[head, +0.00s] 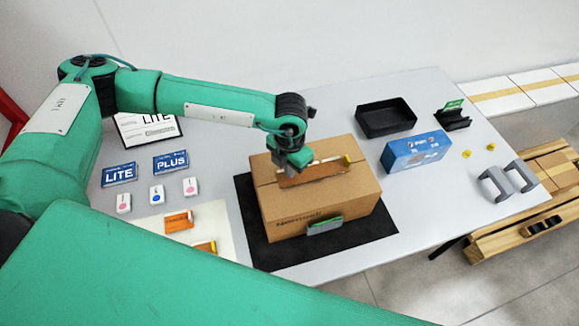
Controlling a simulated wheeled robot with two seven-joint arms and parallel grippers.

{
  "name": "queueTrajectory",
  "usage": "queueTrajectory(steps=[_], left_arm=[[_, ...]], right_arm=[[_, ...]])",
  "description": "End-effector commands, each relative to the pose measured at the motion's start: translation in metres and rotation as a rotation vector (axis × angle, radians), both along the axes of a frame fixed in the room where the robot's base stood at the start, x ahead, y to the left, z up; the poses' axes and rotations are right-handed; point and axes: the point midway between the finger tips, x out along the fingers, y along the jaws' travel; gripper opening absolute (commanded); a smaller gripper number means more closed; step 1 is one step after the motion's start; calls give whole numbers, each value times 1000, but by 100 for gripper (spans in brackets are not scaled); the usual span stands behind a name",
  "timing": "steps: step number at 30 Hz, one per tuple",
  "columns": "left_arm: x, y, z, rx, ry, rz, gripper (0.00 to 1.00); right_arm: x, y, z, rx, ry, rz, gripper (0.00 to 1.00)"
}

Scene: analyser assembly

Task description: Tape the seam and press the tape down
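A closed cardboard box (313,213) stands on a black mat (281,256) on the table. On its top lies a long brown-orange piece (316,176) with a pale strip and a yellow end, running along the middle. I cannot tell whether this is the tape; it hides part of the top where a seam would run. My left gripper (294,160) points down at the left part of this piece, very close to or touching it. Its fingertips are too small and dark to show whether they are open or shut. My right gripper is out of view.
A green-and-grey item (325,226) sits against the box's front. A black tray (386,118), a blue box (415,151) and a black holder (452,119) stand to the right. LITE (119,174) and PLUS (170,162) cards lie left.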

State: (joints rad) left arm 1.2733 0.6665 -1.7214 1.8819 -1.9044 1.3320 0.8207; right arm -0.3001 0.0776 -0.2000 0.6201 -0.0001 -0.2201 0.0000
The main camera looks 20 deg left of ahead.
Motion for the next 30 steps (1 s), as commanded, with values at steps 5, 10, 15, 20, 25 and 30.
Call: queueTrajectory(steps=[5, 10, 15, 20, 25, 30], left_arm=[[0, 0, 0, 0, 0, 0, 0], [0, 0, 0, 0, 0, 0, 0], [0, 0, -1, 0, 0, 0, 0], [0, 0, -3, 0, 0, 0, 0], [0, 0, -5, 0, 0, 0, 0], [0, 0, -7, 0, 0, 0, 0]], right_arm=[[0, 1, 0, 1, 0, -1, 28], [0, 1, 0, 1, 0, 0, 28], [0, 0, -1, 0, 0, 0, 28], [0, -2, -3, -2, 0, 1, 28], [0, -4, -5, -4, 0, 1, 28], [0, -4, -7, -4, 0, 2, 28]])
